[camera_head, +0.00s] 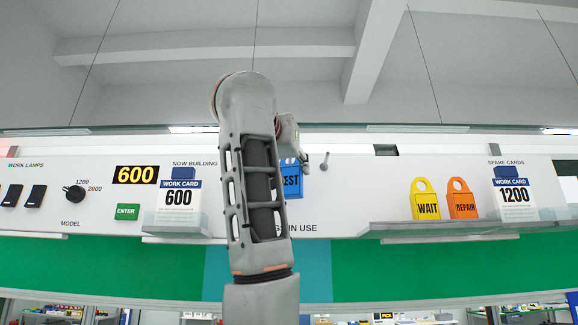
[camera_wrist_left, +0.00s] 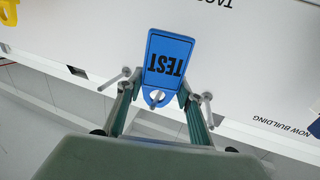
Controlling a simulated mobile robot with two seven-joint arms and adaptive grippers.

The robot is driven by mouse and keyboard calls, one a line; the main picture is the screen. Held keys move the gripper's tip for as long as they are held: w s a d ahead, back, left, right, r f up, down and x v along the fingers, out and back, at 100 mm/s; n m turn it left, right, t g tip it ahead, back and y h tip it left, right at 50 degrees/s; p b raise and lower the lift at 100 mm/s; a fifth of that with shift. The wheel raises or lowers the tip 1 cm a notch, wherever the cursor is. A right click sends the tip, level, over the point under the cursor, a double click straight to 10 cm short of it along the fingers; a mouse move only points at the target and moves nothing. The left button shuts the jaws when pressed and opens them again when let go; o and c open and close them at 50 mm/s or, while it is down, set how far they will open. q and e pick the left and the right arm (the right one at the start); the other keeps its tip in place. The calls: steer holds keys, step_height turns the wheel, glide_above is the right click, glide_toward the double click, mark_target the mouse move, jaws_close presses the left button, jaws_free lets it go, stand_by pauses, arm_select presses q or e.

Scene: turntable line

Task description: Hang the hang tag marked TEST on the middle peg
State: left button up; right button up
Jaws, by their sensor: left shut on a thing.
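The blue hang tag marked TEST (camera_head: 291,181) shows beside my left arm, which hides part of it. It is upside down in the left wrist view (camera_wrist_left: 168,58), against the white panel. My left gripper (camera_wrist_left: 160,93) is shut on its holed end, one finger at each side. The middle peg (camera_wrist_left: 157,97) shows at the tag's hole; I cannot tell how far it passes through. Another peg (camera_wrist_left: 115,79) stands to one side of the fingers and a third peg (camera_wrist_left: 207,108) to the other. In the head view one peg (camera_head: 324,163) shows right of the tag. My right gripper is not in view.
A yellow WAIT tag (camera_head: 426,200) and an orange REPAIR tag (camera_head: 461,199) stand on the right shelf (camera_head: 440,229), beside a 1200 work card (camera_head: 515,197). A 600 work card (camera_head: 179,198) sits in a holder left of my arm. The panel around the pegs is clear.

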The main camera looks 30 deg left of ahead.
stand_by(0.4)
arm_select(q)
steer(key=o, duration=1.2)
steer(key=shift+s, duration=0.1)
steer(key=shift+v, duration=3.65)
